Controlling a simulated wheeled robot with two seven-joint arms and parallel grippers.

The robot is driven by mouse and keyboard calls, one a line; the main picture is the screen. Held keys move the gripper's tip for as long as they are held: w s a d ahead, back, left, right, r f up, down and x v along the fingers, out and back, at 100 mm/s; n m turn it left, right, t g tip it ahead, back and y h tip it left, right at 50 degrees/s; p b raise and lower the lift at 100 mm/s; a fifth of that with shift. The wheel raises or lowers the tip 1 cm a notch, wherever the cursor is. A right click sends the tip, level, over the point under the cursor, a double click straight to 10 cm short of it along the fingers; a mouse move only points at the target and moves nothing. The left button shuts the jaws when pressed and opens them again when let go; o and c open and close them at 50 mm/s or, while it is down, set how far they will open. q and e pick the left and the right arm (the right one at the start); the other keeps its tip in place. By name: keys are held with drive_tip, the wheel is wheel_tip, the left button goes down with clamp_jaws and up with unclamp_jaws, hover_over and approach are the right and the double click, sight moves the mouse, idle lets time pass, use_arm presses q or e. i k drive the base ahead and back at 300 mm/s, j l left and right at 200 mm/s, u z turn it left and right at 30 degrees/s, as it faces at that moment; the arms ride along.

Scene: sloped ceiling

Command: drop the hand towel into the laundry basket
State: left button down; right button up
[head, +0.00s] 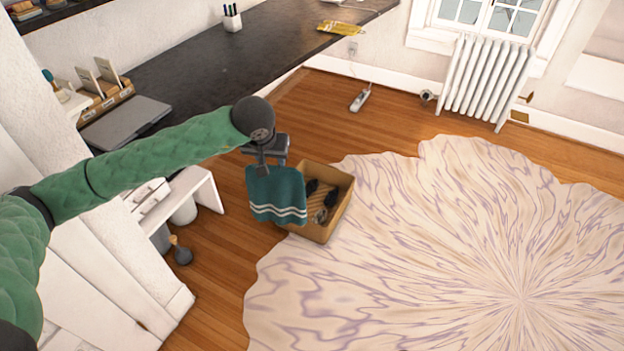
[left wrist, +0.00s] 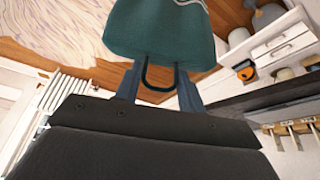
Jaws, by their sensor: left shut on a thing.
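The hand towel (head: 276,193) is dark teal with white stripes near its lower edge. It hangs from my left gripper (head: 266,163), which is shut on it. In the left wrist view the towel (left wrist: 160,35) fills the top middle, and a dark loop hangs between the fingers of the left gripper (left wrist: 158,88). A tan, open-topped rectangular basket (head: 336,222) stands on the floor, just right of and partly behind the towel in the head view. Several dark items lie in it. The towel hides its left side. My right gripper is not in view.
A dark desk (head: 200,75) runs along the wall, with a laptop (head: 125,122) on it. A white drawer unit (head: 150,195) and bins stand below left. A wavy-edged rug (head: 440,240) covers the right floor. A radiator (head: 487,80) stands under the window.

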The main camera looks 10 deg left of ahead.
sight(320, 193)
drive_tip(key=i+z, duration=0.25)
drive_tip(key=i, duration=0.5)
drive_tip(key=i+j+z, duration=0.2)
drive_tip(key=i, duration=0.6)
drive_tip(key=l, duration=0.1)
